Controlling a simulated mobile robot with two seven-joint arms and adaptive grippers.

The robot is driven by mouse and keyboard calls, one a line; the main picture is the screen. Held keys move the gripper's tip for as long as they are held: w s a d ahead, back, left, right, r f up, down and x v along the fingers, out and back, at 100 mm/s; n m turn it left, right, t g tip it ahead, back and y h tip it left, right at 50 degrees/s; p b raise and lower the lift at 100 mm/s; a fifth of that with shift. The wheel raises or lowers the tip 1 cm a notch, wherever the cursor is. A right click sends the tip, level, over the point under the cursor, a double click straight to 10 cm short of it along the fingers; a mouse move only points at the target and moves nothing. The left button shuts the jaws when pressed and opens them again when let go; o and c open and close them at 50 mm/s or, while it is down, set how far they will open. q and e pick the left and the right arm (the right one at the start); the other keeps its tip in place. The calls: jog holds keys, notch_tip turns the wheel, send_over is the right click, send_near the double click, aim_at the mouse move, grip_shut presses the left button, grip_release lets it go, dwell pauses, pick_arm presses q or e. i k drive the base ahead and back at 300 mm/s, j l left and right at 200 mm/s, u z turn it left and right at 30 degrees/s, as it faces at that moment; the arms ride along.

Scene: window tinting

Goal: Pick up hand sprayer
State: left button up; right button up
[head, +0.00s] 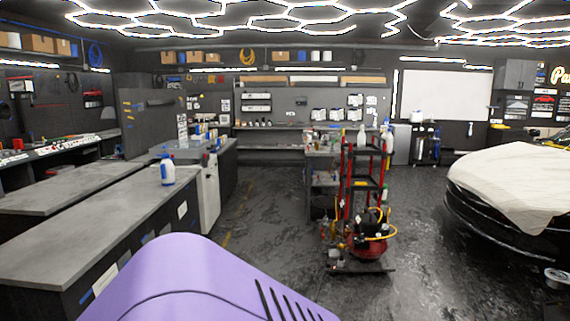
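A white bottle with a blue lower part (167,169), which looks like a hand sprayer, stands upright on the grey counter (100,215) at left. It is near the counter's far right edge, with clear surface around it. Another white bottle (361,136) stands on top of the red and black cart, too small to tell if it is a sprayer. Neither of my grippers is in view.
A red cart (347,190) with shelves and a red compressor (367,245) stand on the floor at centre right. A car under a white cover (515,180) is at right. Dark floor (260,220) lies open between counter and cart.

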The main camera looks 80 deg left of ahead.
aim_at(167, 170)
jog(key=u, duration=3.45)
jog(key=i+l, duration=0.15)
jog(key=i, duration=0.4)
jog(key=i+l, duration=0.1)
jog(key=i, duration=0.45)
jog(key=i+l, duration=0.15)
jog(key=i, duration=0.4)
jog(key=i+l+u, duration=0.1)
jog(key=i, duration=0.45)
jog(key=i+l, duration=0.2)
jog(key=i, duration=0.35)
jog(key=i+l, duration=0.2)
jog(key=i, duration=0.3)
jog(key=i+l, duration=0.15)
jog(key=i, duration=0.4)
jog(key=u, duration=0.3)
